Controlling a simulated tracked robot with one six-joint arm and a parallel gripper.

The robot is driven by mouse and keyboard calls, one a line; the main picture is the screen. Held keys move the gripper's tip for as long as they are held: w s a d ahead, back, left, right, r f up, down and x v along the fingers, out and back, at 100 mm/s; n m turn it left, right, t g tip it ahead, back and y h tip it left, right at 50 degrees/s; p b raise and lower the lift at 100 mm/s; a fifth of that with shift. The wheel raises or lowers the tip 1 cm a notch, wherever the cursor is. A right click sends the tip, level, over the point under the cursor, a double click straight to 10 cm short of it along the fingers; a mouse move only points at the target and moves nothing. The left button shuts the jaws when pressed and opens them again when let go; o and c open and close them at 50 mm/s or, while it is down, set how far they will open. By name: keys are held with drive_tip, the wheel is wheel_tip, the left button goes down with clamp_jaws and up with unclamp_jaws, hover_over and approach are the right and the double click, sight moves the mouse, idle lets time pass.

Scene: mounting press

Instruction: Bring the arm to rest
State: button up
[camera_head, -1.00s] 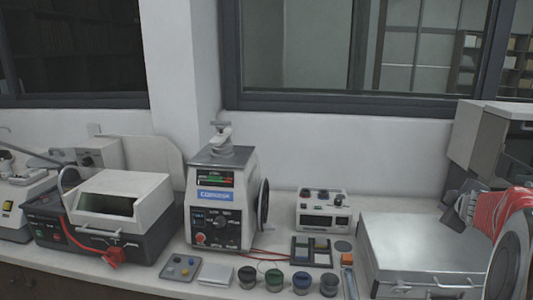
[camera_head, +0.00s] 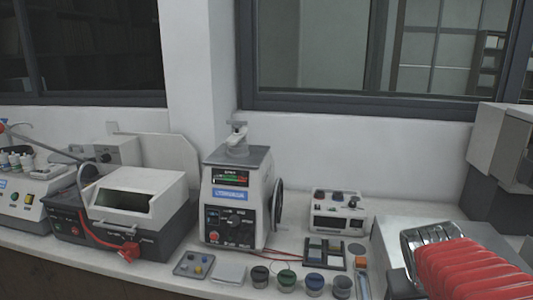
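My arm shows at the lower right as a red ribbed sleeve (camera_head: 465,270) with a metal ring at its end. It lies in front of a grey metal box on the bench. My gripper's fingers cannot be made out, so whether they are open or shut does not show. The mounting press (camera_head: 236,200), a white and grey unit with a dark panel, a blue label and a side handwheel, stands mid-bench, well to the left of my arm and apart from it.
A white-lidded machine (camera_head: 135,205) stands left of the press. A small white meter box (camera_head: 337,212) sits to its right. Several small jars (camera_head: 286,281), a tray of blocks (camera_head: 324,252) and a button tray (camera_head: 193,264) lie in front. The grey metal box (camera_head: 385,240) is partly hidden by my arm.

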drive_tip(key=s+a+n+y, duration=0.1)
drive_tip(key=s+a+y, duration=0.1)
drive_tip(key=a, duration=0.8)
drive_tip(key=s+a+n+t+y, duration=0.1)
drive_tip(key=s+a, duration=0.4)
drive_tip(key=a, duration=0.5)
drive_tip(key=shift+a+r+t+y, duration=0.25)
drive_tip(key=shift+a+t+y, duration=0.05)
drive_tip(key=shift+y, duration=0.5)
drive_tip(key=shift+s, duration=0.25)
